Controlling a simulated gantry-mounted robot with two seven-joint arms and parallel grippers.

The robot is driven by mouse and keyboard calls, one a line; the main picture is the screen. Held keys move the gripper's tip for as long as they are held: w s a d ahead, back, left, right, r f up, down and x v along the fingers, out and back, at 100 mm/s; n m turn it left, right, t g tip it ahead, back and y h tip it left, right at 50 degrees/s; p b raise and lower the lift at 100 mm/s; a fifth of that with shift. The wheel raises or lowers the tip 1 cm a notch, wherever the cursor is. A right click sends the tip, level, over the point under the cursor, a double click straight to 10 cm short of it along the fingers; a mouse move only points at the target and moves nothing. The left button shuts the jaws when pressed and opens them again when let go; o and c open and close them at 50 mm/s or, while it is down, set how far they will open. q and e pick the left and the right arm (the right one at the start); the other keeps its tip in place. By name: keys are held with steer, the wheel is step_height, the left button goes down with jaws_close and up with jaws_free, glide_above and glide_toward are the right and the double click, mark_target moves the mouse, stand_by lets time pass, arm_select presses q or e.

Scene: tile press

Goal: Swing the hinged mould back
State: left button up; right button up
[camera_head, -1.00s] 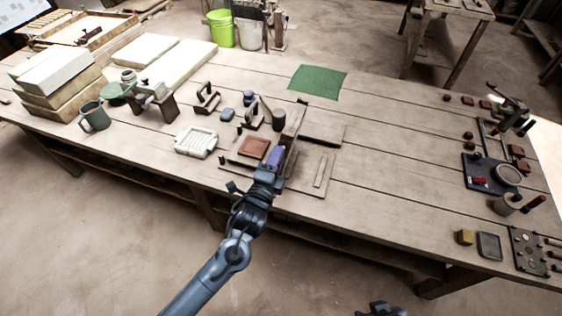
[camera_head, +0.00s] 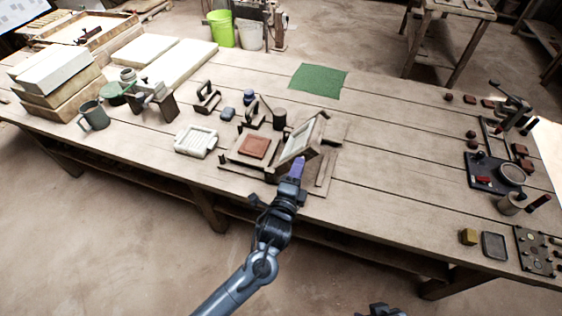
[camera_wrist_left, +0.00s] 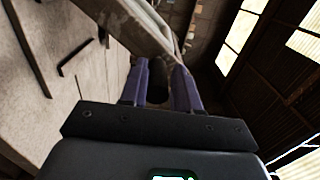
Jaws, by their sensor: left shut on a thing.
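The hinged mould (camera_head: 301,141) is a wooden frame with a pale inner panel. It stands raised and tilted over the right part of the wooden press base. A reddish clay tile (camera_head: 253,147) lies uncovered on the base, left of the mould.
A white grid-faced block (camera_head: 196,141) lies left of the press. Dark handled tools (camera_head: 207,97) and a dark cup (camera_head: 279,118) stand behind it. A green cloth (camera_head: 318,80) lies farther back. The table between the press and the right-hand tools is mostly clear.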

arm_select(q)
steer(key=d+f+b, duration=0.1)
steer(key=s+d+f, duration=0.1)
steer(key=d+f, duration=0.1)
steer(key=shift+s+d+b, duration=0.1)
steer(key=shift+d+b, duration=0.2)
steer(key=shift+b, duration=0.05)
steer(key=shift+c, duration=0.7)
steer(key=b, duration=0.3)
glide_above(310, 207)
step_height(310, 207, down, 5)
steer(key=shift+d+r, duration=0.1)
step_height(310, 207, down, 5)
steer(key=shift+f+b, duration=0.15)
steer(key=shift+b, duration=1.1)
steer(key=shift+o, duration=0.2)
steer(key=shift+f, duration=0.3)
steer(key=o, duration=0.5)
steer(key=shift+f, duration=0.15)
steer(key=shift+o, duration=0.7)
steer(key=shift+p, duration=0.4)
steer(key=p+v, duration=0.2)
steer(key=v, duration=0.1)
steer(key=p+v, duration=0.3)
steer(key=shift+r, duration=0.2)
steer(key=shift+p+v, duration=0.6)
steer(key=shift+v, duration=0.3)
